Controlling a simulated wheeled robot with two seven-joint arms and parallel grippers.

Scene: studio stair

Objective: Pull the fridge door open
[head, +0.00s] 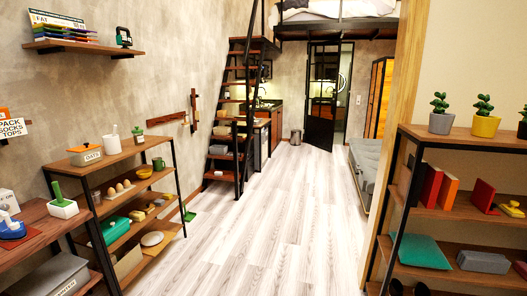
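I cannot make out a fridge or its door for certain in the head view. A small kitchen unit with a wooden front (277,124) stands at the back, behind the black stair (236,110), which hides part of it. Dark appliance-like fronts (257,145) show low beside the stair, too small and too covered to identify. Neither of my grippers is in view.
A pale plank floor (277,200) runs clear down the middle to a black glazed door (322,95). Shelves with jars and food (130,150) line the left. A shelf with cacti (465,135) and a grey sofa (368,165) stand right.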

